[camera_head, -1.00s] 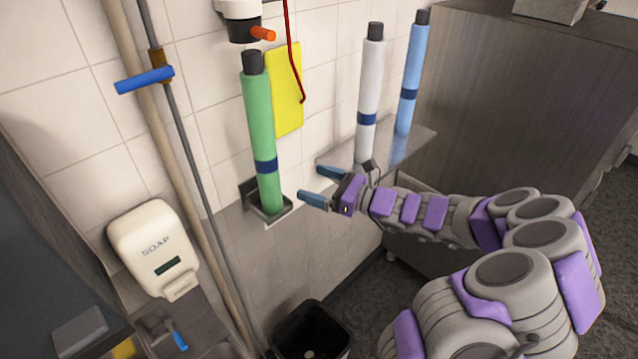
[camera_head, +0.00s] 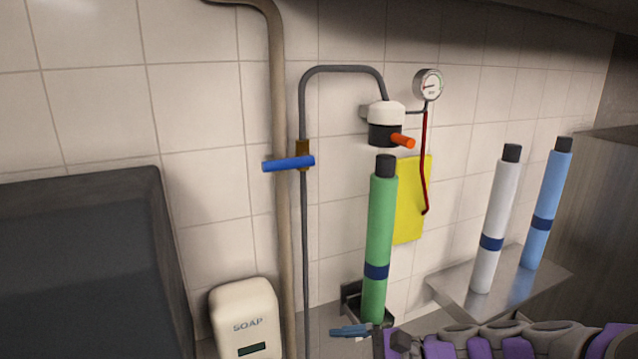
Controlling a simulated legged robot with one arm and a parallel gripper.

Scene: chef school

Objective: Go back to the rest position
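My gripper (camera_head: 352,331) is at the bottom edge of the view, in front of the base of the green cylinder (camera_head: 379,230). Its blue finger area points left, and the fingers are seen nearly edge-on, so their gap is unclear. Nothing shows held in it. My arm reaches in from the lower right. The green cylinder stands upright in a small wall holder (camera_head: 350,292), below a white and black valve head (camera_head: 386,120) with an orange lever. I cannot tell whether the gripper touches the holder.
A white cylinder (camera_head: 495,220) and a blue cylinder (camera_head: 548,200) stand on a metal shelf (camera_head: 455,288) at the right. A blue-handled pipe valve (camera_head: 288,163), a gauge (camera_head: 428,85), a yellow sheet (camera_head: 411,200) and a soap dispenser (camera_head: 245,315) are on the tiled wall. A dark box-like unit (camera_head: 80,260) fills the left.

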